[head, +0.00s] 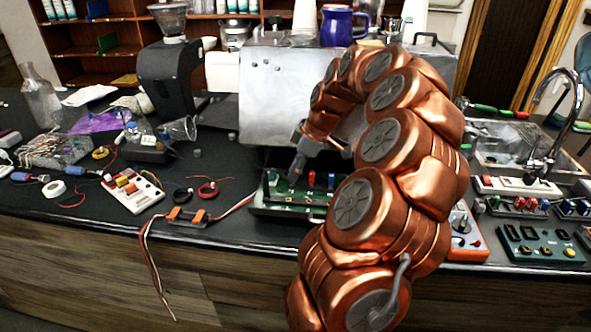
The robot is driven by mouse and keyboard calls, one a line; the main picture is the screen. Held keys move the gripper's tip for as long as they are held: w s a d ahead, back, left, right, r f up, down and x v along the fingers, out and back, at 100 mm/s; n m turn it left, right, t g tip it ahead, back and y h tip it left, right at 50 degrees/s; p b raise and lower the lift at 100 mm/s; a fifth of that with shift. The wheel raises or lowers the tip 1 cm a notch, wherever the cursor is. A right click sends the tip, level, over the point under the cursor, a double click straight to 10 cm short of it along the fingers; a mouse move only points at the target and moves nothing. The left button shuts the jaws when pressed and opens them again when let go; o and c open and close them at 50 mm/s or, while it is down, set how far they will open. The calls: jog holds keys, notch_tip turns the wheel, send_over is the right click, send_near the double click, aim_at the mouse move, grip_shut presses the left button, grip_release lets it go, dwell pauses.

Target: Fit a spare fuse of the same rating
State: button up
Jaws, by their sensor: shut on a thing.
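My gripper (297,168) reaches down from my copper-coloured arm to the left part of a green circuit board (285,211) in front of the metal brewer. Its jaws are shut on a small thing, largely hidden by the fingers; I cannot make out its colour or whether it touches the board. To the right of the jaws, a red part (311,178) and a blue part (331,180) stand upright on the board. My arm hides the board's right side. At the right, a rack (515,211) holds several small red and blue parts; their ratings are unreadable.
The metal brewer (285,95) stands close behind the board, with a blue mug (336,27) on top. A multimeter-like orange device (466,240) and a green panel (540,244) lie at right. Wires and an orange-ended connector (187,216) lie left, near the counter edge.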

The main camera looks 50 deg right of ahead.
jog(key=shift+f+b, duration=0.1)
jog(key=shift+b, duration=0.35)
dwell(0.5)
jog(key=o, duration=0.9)
jog(key=shift+v, duration=6.05)
